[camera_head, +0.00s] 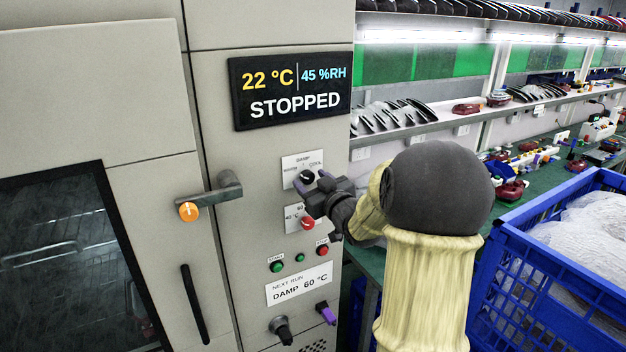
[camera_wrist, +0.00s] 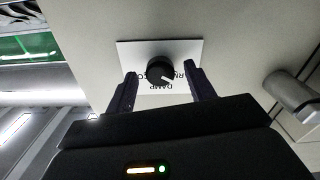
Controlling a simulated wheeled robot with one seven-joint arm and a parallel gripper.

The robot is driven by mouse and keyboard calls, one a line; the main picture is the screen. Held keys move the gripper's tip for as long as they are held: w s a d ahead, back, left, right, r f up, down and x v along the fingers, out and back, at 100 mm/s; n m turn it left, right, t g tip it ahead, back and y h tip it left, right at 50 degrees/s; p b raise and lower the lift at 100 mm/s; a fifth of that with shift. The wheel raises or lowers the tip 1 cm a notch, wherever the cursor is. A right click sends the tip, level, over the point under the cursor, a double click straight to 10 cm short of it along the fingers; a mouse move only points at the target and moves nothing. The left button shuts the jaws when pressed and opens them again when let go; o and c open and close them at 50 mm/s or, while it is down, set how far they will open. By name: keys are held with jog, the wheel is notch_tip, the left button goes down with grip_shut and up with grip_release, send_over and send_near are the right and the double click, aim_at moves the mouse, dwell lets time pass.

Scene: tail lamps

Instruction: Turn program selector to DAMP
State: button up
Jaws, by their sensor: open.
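The program selector is a black round knob (camera_head: 306,177) on a white plate (camera_head: 290,163) marked WARM, DAMP and COOL, with DAMP at the top. In the wrist view the knob (camera_wrist: 158,69) shows with its plate upside down, and its white pointer line points to the lower right. Part of the lettering there is hidden. My gripper (camera_head: 313,181) is at the plate, open. In the wrist view my gripper (camera_wrist: 160,71) has one finger on each side of the knob, with visible gaps; I cannot tell how deep the fingertips reach.
Below are a second plate with a red knob (camera_head: 307,223), small push buttons and a NEXT RUN card (camera_head: 299,284) reading DAMP 60 °C. The display (camera_head: 291,90) reads STOPPED. A door handle (camera_head: 210,197) juts out at the left. A blue crate (camera_head: 560,270) stands at the right.

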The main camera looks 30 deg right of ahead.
jog(key=shift+c, duration=0.4)
jog(key=c, duration=0.9)
jog(key=shift+m, duration=0.3)
jog(key=m+p, duration=0.2)
jog(key=m, duration=0.3)
jog(key=shift+r, duration=0.1)
jog(key=m+p, duration=0.3)
jog(key=m, duration=0.3)
jog(key=o, duration=1)
